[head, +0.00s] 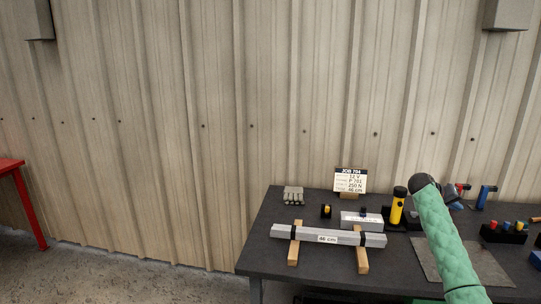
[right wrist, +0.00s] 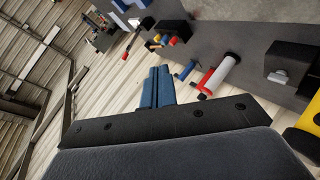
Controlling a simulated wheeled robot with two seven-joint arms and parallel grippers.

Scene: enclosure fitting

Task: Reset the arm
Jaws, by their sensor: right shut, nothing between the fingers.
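My right gripper (right wrist: 158,72) shows in the right wrist view as two blue fingers, closed together with nothing between them. They stick out past a dark mounting plate and lie in front of the ribbed wall and near the table edge in that picture. In the head view my right arm, in a green sleeve (head: 445,240), rises from the lower right to a dark joint over the table's right half. The arm hides part of the table behind it, and I cannot make out its fingers clearly there. My left gripper and left arm are not in view.
A dark table (head: 265,245) holds a grey bar (head: 330,238) on two wooden rests, a job card (head: 350,181), a yellow-and-black cylinder (head: 398,208), and a black holder (head: 503,235) with coloured pieces. A red table (head: 12,164) stands far left. The floor between is clear.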

